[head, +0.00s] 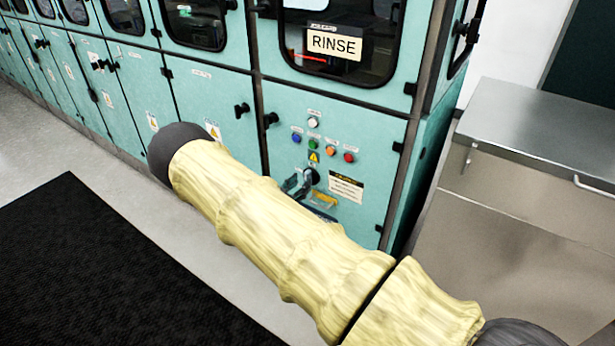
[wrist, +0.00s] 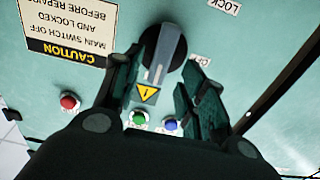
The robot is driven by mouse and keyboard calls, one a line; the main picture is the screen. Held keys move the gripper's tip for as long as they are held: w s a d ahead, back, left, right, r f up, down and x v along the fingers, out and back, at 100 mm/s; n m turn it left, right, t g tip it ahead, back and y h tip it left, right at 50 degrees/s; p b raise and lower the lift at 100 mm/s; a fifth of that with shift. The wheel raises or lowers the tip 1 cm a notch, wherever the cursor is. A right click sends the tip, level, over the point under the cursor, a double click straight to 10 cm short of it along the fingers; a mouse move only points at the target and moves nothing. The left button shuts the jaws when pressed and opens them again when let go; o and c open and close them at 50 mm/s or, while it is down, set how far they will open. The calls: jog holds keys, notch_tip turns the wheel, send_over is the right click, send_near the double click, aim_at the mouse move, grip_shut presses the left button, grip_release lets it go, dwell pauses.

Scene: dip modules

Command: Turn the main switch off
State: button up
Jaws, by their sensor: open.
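The main switch is a dark rotary knob (wrist: 163,55) with a grey bar handle on the teal panel. In the head view the switch (head: 314,176) shows small, partly covered by my gripper (head: 296,184). My gripper (wrist: 160,80) is open, with one finger to each side of the handle's lower end in the wrist view. I cannot tell whether they touch it. The caution label (wrist: 65,28) about the main switch is upside down in the wrist view.
Coloured buttons, including red (wrist: 69,101), green (wrist: 138,119) and blue (wrist: 171,125), sit close to the switch, with a yellow warning triangle (wrist: 148,93). A RINSE window (head: 334,43) is above. A steel cabinet (head: 530,190) stands right; a black mat (head: 80,270) lies left.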

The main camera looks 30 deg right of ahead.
aim_at(305, 179)
jog(key=shift+p+x, duration=0.45)
jog(key=shift+x, duration=2.15)
grip_shut()
